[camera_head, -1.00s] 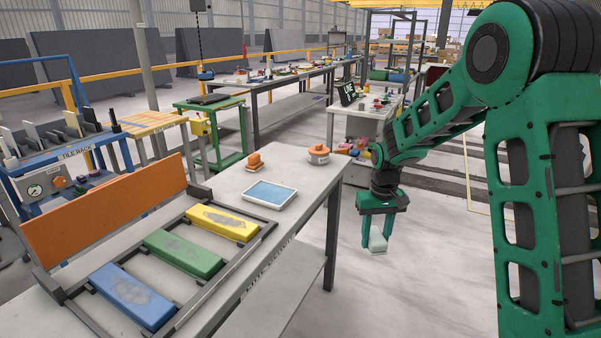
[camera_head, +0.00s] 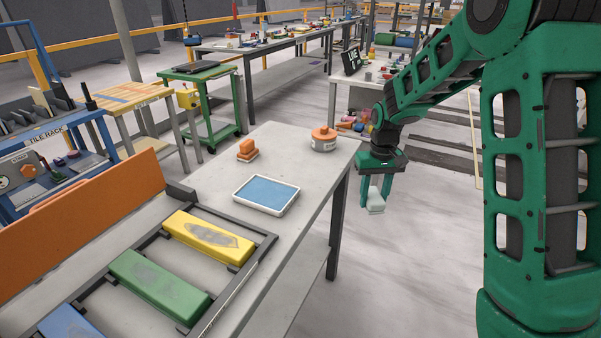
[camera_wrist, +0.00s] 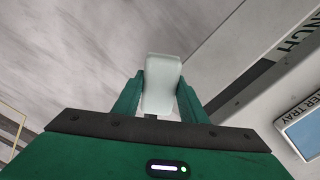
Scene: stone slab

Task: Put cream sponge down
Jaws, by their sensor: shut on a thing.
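My gripper (camera_head: 375,194) is shut on the cream sponge (camera_head: 376,203), a pale block hanging between its two green fingers. The sponge also shows in the wrist view (camera_wrist: 162,82), gripped on both sides. In the head view the gripper is to the right of the grey bench (camera_head: 262,150), past its right edge, over open floor. The sponge touches nothing but the fingers.
On the bench are a white tray with a blue inside (camera_head: 291,204), an orange-handled block (camera_head: 246,150), an orange round tool (camera_head: 323,139) and a dark rack with yellow (camera_head: 208,237), green (camera_head: 160,286) and blue blocks.

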